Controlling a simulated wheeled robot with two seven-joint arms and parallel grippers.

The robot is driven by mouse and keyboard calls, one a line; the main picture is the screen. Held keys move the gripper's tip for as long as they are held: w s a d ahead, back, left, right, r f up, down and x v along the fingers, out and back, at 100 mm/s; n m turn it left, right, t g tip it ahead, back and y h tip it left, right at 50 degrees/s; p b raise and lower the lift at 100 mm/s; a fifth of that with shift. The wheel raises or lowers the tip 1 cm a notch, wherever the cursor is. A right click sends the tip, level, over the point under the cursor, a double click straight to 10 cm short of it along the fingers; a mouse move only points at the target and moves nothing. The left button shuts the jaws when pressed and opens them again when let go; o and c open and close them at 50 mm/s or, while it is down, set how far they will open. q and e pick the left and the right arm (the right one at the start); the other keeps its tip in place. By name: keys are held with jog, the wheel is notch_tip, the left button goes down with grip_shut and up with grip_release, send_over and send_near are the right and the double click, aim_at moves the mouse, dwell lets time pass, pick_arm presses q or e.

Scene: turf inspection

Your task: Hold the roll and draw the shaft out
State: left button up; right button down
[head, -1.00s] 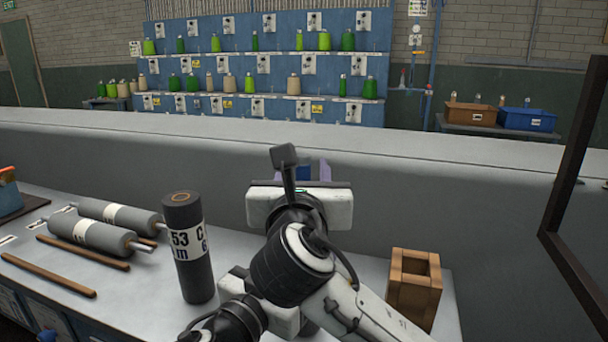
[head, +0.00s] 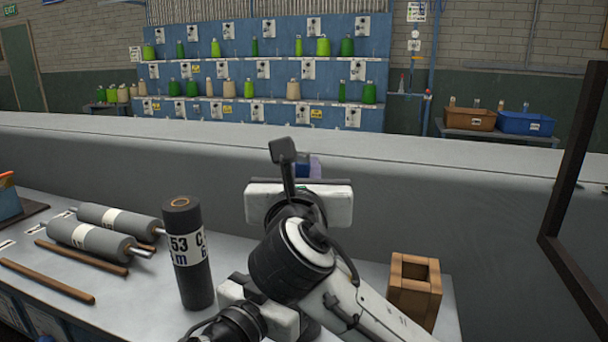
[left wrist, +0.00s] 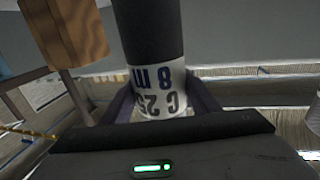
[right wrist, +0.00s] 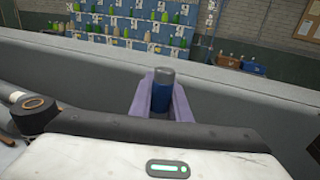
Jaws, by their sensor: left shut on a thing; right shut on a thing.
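The dark roll (head: 190,275) stands upright, leaning slightly, on the left of the head view, with a white lettered band and a tan core ring on top. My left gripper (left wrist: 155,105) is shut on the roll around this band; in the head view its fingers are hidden. The roll's top also shows at the left edge of the right wrist view (right wrist: 35,112). My right gripper (right wrist: 160,98) is shut on the shaft (right wrist: 162,95), seen as a blue cylinder with a grey end. It is well to the right of the roll, apart from it. The shaft's lower part is hidden.
Two grey rollers (head: 85,240) and wooden strips (head: 45,280) lie on the bench at left. An open wooden box (head: 415,290) stands at right. A grey wall (head: 480,200) runs behind the bench. A dark frame post (head: 570,170) stands at far right.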

notch_tip(320, 180, up, 25)
dwell(3.2)
pick_arm(q)
jog(key=o, duration=1.7)
jog(key=v, duration=1.2)
jog(key=shift+s+f, duration=0.1)
pick_arm(e)
jog(key=shift+s+f, duration=0.1)
